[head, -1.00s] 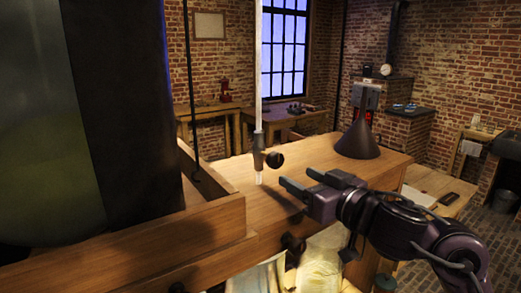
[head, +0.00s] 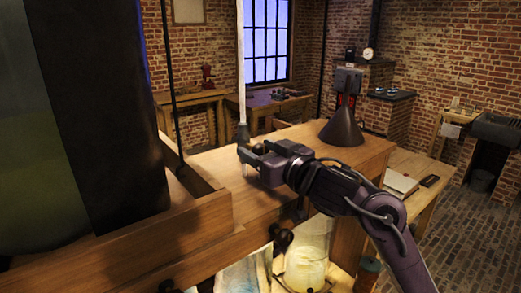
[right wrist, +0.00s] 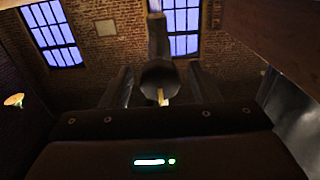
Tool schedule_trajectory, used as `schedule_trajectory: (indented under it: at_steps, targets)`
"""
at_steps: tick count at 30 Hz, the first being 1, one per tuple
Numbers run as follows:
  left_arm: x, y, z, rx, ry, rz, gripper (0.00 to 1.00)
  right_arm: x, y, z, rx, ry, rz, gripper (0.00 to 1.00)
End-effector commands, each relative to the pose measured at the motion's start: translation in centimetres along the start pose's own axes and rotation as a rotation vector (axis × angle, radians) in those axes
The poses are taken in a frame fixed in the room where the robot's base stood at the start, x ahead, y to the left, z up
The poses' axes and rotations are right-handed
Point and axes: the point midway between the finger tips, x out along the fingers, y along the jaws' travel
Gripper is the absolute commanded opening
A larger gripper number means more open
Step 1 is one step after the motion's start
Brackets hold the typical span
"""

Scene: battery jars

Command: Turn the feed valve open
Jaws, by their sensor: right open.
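The feed valve (head: 243,132) is a dark fitting at the lower end of a pale upright tube, above the wooden shelf. Its round dark knob (head: 257,149) faces my right gripper (head: 251,156). The gripper is open, with its fingers at the knob and partly covering the valve in the head view. In the right wrist view the knob (right wrist: 159,74) sits between the two open fingers (right wrist: 161,88), with a gap showing on each side. I cannot tell how far the valve is turned. My left gripper is not in view.
A dark cone-shaped funnel (head: 341,127) stands on the shelf (head: 208,165), right of the gripper. A large dark tank (head: 95,110) fills the left. A glass jar (head: 306,268) stands below the shelf, and a notebook (head: 400,184) lies on a lower table at right.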

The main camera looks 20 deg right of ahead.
Motion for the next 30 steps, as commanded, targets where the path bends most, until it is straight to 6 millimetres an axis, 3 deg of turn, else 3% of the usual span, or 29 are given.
schedule_trajectory:
  at_steps: [2, 12, 22, 30]
  targets:
    - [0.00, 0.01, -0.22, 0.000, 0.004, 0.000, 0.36, -0.01, 0.00, 0.01, 0.000, 0.000, 0.000, 0.52]
    - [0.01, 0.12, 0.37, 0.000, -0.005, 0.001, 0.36, -0.02, 0.01, 0.03, 0.000, -0.001, 0.000, 0.12]
    - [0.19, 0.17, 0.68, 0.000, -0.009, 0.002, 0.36, -0.02, -0.03, 0.08, -0.059, -0.001, 0.000, 0.12]
    - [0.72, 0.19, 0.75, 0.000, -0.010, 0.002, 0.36, -0.03, -0.07, 0.19, -0.246, -0.002, 0.000, 0.11]
